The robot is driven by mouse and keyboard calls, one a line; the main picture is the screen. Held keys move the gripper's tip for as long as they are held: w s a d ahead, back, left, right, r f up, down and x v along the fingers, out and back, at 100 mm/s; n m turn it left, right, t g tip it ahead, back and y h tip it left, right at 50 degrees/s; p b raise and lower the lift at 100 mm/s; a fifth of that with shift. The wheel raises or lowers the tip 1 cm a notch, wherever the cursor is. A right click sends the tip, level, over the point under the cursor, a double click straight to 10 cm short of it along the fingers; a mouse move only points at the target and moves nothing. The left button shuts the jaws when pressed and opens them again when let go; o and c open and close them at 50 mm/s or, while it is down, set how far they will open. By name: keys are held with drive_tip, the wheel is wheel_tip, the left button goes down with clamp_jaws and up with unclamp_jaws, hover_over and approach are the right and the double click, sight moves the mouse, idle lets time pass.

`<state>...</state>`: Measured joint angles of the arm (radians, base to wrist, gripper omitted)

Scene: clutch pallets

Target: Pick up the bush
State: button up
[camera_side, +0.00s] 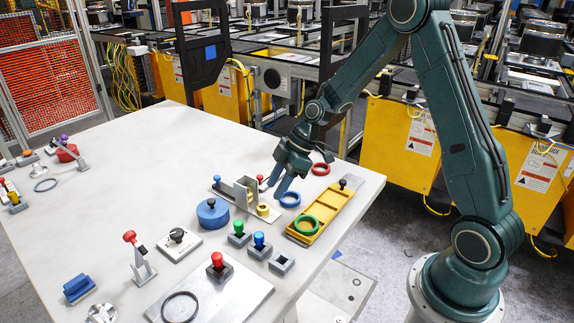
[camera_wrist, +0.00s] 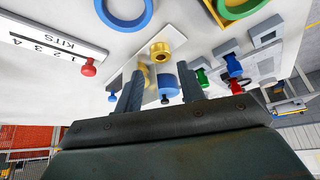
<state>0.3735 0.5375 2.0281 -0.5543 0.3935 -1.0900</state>
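The bush looks like a small gold flanged ring (camera_side: 263,209) on a pale plate beside an upright metal bracket (camera_side: 246,192) in the side view. In the wrist view the gold bush (camera_wrist: 160,50) lies just beyond the fingertips, near the middle. More gold shows behind the left finger, partly hidden. My gripper (camera_side: 278,188) hangs above and a little right of the bracket, pointing down. In the wrist view my gripper (camera_wrist: 160,82) has its fingers apart with nothing held between them.
A blue ring (camera_side: 290,200), a red ring (camera_side: 320,169) and a yellow tray (camera_side: 326,222) with a green ring (camera_side: 303,226) lie to the right. A round blue block (camera_side: 212,214) stands left of the bush. Knobbed blocks stand in front. The table's back left is largely clear.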

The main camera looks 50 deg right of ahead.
sight(267, 205)
drive_tip(key=shift+w+a+f, duration=0.1)
drive_tip(key=shift+a+f, duration=0.05)
drive_tip(key=shift+f, duration=0.15)
drive_tip(key=shift+x, duration=2.6)
drive_tip(key=shift+r, duration=0.1)
drive_tip(key=c, duration=0.7)
